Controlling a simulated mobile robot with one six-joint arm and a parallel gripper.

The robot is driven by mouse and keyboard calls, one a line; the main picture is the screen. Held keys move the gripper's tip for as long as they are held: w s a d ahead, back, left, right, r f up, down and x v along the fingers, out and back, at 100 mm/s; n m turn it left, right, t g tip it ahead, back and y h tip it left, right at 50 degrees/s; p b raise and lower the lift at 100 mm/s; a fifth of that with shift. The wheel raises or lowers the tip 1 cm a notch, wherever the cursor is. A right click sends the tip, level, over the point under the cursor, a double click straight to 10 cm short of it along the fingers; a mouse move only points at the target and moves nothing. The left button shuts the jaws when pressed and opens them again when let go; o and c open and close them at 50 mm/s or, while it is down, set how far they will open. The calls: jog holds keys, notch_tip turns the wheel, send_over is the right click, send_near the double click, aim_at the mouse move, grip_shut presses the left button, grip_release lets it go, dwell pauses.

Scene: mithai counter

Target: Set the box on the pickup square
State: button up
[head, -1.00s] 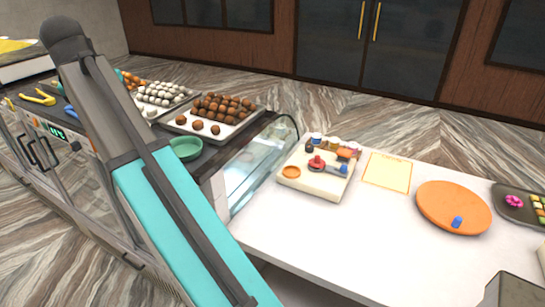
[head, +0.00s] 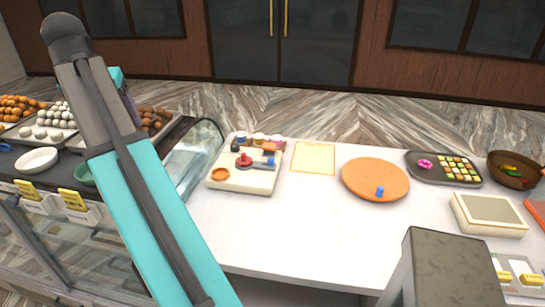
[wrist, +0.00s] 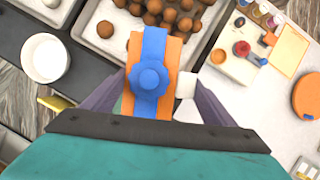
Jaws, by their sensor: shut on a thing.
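In the wrist view, my gripper (wrist: 150,88) is shut on an orange box (wrist: 135,55) with a blue ribbon and a blue bow. The box is held above the sweets display, near a tray of brown balls. In the head view my arm hides the box, and only a bit of the purple fingers shows. The pickup square (head: 313,158) is a pale sheet with an orange-yellow outline, lying flat and bare on the white counter. It also shows at the upper right of the wrist view (wrist: 293,42). The box is apart from it, to its left.
A cream board (head: 242,184) with small pots and stamps stands left of the square. An orange round plate (head: 370,184) with a blue piece lies to its right. A dark sweets tray (head: 428,177) and a cream box (head: 488,214) are farther right. The counter's front middle is clear.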

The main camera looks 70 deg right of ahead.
jog(key=s+d+f+m+g+p, duration=0.1)
jog(key=s+d+f+m+g, duration=0.3)
jog(key=s+d, duration=0.7)
jog(key=s+d+f+m, duration=0.1)
jog(key=s+d+m, duration=0.5)
jog(key=s+d, duration=0.55)
jog(key=s+d+f+m+g+y+p, duration=0.1)
jog(key=s+d+f+m, duration=0.2)
jog(key=s, duration=0.4)
jog(key=s+d+f+m+g, duration=0.1)
jog(key=s+d+m, duration=0.25)
jog(key=s, duration=0.35)
jog(key=s+d+f+m+y+p, duration=0.1)
jog(key=s+d+f+m, duration=0.1)
jog(key=s+d, duration=0.35)
jog(key=s+f+m+y, duration=0.1)
jog(key=s+f+m, duration=0.25)
jog(key=s, duration=0.55)
jog(key=s+f+g+b, duration=0.1)
jog(key=s+f+b, duration=0.2)
jog(key=f, duration=0.9)
jog(key=shift+s+d+f+m, duration=0.2)
jog(key=shift+s+f+m, duration=0.05)
jog(key=shift+f+m, duration=0.05)
